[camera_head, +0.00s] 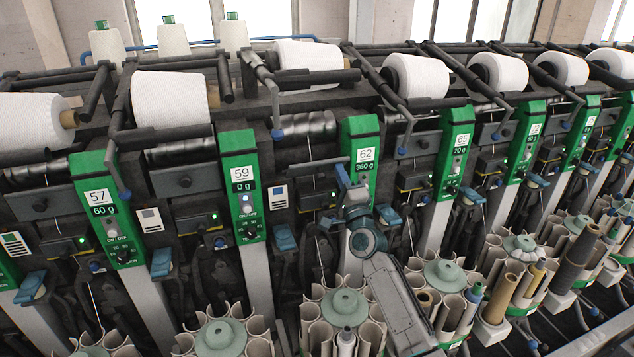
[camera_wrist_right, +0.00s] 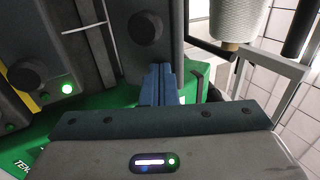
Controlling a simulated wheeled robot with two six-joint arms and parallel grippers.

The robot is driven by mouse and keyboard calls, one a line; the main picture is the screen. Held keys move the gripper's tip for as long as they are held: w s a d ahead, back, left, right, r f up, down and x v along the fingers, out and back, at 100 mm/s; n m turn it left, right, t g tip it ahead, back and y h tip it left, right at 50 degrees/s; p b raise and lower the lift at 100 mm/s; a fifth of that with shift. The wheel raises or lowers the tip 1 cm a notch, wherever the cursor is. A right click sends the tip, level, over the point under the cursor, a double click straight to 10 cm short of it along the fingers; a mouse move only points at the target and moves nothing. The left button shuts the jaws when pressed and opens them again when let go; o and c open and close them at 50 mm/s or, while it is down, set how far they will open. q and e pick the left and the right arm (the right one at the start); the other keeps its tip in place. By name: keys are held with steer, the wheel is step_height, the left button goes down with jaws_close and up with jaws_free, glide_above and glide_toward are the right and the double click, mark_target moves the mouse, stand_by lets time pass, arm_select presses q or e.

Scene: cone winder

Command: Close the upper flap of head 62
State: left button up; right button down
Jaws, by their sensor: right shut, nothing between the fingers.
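Head 62 carries a green panel (camera_head: 365,150) reading 62 and 360 g. Left of it is a dark plate (camera_head: 318,185) with a round knob, with a dark edge jutting out above; this looks like the upper flap, seemingly tilted out. My right gripper (camera_head: 342,178) reaches up from below at the left edge of the green panel. Its blue fingers (camera_wrist_right: 158,85) are together and empty. In the right wrist view a dark plate with a knob (camera_wrist_right: 146,28) lies just beyond the fingertips; whether they touch it is unclear. My left gripper is not in view.
Heads 59 (camera_head: 238,185) and 65 (camera_head: 456,150) stand on either side. A white yarn cone (camera_head: 307,60) lies above head 62, with dark cradle arms around it. Below are round magazines (camera_head: 345,305) of tubes. My right forearm covers head 62's lower part.

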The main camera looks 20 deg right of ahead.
mark_target(339, 161)
steer(key=shift+w+r+p, duration=0.3)
steer(key=shift+w+r, duration=0.2)
steer(key=shift+r, duration=0.15)
steer(key=shift+w+r, duration=0.55)
steer(key=shift+w, duration=0.1)
steer(key=shift+w+d+r, duration=0.1)
steer(key=shift+w+r, duration=0.15)
steer(key=shift+w, duration=0.15)
steer(key=shift+s+r, duration=0.1)
steer(key=shift+r, duration=0.1)
steer(key=shift+r, duration=0.1)
